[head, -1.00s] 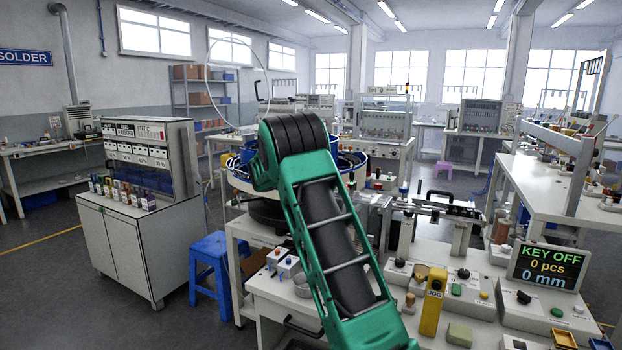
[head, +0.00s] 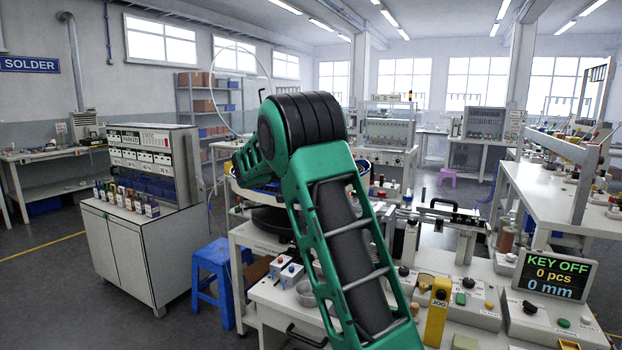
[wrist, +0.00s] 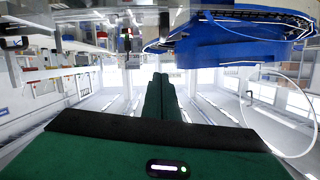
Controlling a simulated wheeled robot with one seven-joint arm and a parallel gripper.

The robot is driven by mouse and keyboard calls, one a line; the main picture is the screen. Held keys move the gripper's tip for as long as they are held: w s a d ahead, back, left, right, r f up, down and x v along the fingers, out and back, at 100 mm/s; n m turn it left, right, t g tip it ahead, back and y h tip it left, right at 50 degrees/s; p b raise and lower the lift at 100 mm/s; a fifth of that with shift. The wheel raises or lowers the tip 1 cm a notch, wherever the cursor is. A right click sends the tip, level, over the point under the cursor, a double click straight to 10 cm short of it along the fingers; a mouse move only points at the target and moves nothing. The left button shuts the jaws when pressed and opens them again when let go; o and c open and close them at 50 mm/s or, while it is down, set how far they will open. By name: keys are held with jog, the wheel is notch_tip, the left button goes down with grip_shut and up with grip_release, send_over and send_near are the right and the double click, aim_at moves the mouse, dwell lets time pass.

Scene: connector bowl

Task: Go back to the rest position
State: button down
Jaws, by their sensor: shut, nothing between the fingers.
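My gripper (wrist: 160,82) shows in the wrist view as two dark green fingers side by side, closed with nothing between them. In the head view my green and black arm rises in the middle, bent at the elbow, and my gripper is hidden behind it. The blue feeder bowl (wrist: 225,30) shows at the upper right in the wrist view, apart from the fingers. In the head view the bowl is mostly covered by my arm.
The white workbench (head: 262,292) carries a yellow JOG block (head: 436,312) and a KEY OFF display (head: 555,275) on the right. A blue stool (head: 211,262) and a grey cabinet (head: 125,245) stand left. Open floor shows at far left.

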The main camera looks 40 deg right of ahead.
jog(key=s+a+f+n+g+y, duration=0.1)
jog(key=s+a+f+y, duration=0.15)
jog(key=s, duration=0.55)
jog(key=s+a+f+n+g+y, duration=0.1)
jog(key=s+a+f+y, duration=0.15)
jog(key=s, duration=0.55)
jog(key=s+a+f+n+g+y, duration=0.1)
jog(key=s+a+f+y, duration=0.2)
jog(key=s, duration=0.5)
jog(key=s+a+f+n+g+y, duration=0.1)
jog(key=s+a+f+n+y, duration=0.1)
jog(key=s+a+f, duration=0.3)
jog(key=s+a+f+n+g+y, duration=0.2)
jog(key=s+a, duration=1.2)
jog(key=s, duration=0.7)
notch_tip(320, 180, down, 3)
jog(key=shift+s+f+n+y, duration=0.2)
jog(key=shift+n+y, duration=0.6)
jog(key=shift+y, duration=0.2)
jog(key=shift+g, duration=0.3)
